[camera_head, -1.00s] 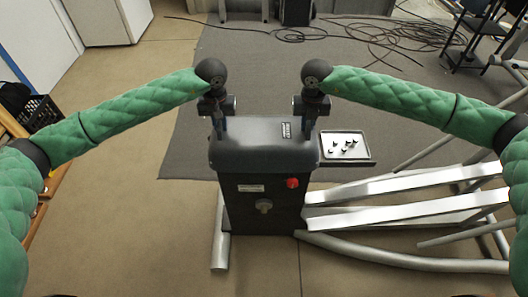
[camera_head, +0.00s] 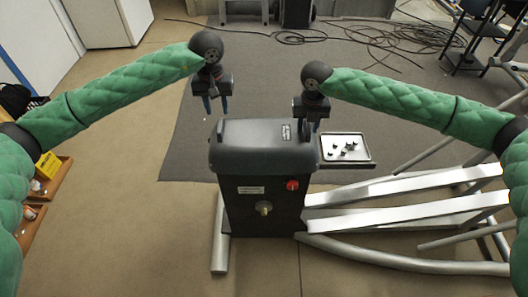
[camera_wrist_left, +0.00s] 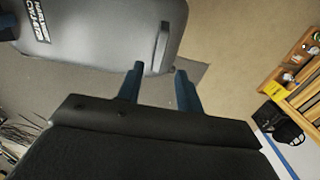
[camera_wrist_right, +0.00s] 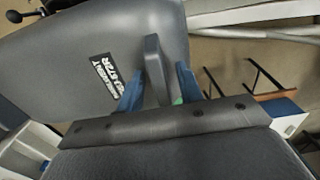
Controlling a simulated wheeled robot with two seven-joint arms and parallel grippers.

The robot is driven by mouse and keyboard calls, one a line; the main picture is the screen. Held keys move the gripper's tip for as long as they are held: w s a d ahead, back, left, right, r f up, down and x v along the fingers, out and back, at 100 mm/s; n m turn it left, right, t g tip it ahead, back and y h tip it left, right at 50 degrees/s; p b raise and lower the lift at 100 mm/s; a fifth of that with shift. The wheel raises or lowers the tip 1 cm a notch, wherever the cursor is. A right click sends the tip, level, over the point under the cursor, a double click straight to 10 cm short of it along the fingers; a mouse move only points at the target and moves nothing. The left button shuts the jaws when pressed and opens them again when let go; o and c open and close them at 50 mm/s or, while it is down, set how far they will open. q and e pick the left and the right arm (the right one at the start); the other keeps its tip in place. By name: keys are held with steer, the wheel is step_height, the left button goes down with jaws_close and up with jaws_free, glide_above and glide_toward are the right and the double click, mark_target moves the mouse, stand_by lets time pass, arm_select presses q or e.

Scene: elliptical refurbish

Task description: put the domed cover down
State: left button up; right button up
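The domed cover (camera_head: 250,155) is dark grey and rests level on top of the black machine housing (camera_head: 255,211). My left gripper (camera_head: 216,112) is open and empty, above and left of the cover's left end. In the left wrist view the cover's upright handle (camera_wrist_left: 162,47) stands ahead of the open fingers, clear of them. My right gripper (camera_head: 306,128) is at the cover's right end. In the right wrist view its fingers (camera_wrist_right: 160,75) stand apart on either side of the other handle (camera_wrist_right: 154,58), with a gap visible.
A small tray (camera_head: 345,147) with several dark parts sits right of the housing. Silver rails (camera_head: 400,197) extend to the right. Cables lie on the grey mat behind. Wooden trays (camera_head: 52,178) with small items are at the left. The floor left of the housing is clear.

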steer(key=shift+r, duration=0.2)
arm_select(q)
step_height(320, 180, up, 4)
steer(key=shift+f, duration=0.25)
arm_select(e)
step_height(320, 180, up, 12)
steer(key=shift+f, duration=0.2)
stand_by(0.4)
